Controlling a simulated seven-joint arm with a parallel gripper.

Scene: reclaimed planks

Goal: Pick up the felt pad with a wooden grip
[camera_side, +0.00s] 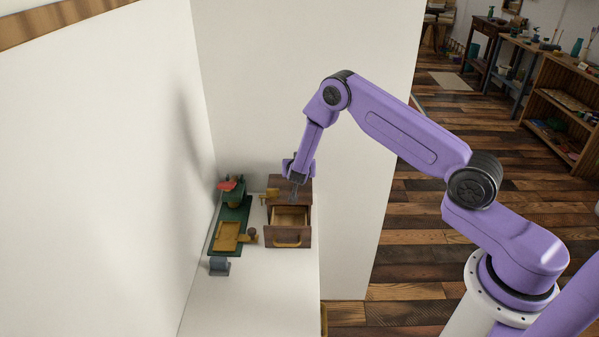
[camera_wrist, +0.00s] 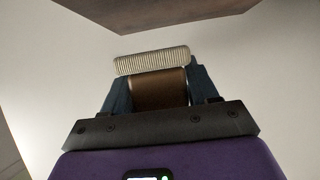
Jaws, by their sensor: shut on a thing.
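In the wrist view, the felt pad (camera_wrist: 152,60) shows as a cream, ribbed strip just beyond my fingertips. Its brown wooden grip (camera_wrist: 158,88) sits between the two dark blue fingers of my gripper (camera_wrist: 160,82), which is shut on it. In the side view, my gripper (camera_side: 295,187) points down over the back part of the wooden drawer box (camera_side: 303,187). The pad is too small to make out clearly there.
The box's drawer (camera_side: 289,237) stands open at the front. A blue-grey object (camera_side: 219,267) sits in front. White walls rise left and behind.

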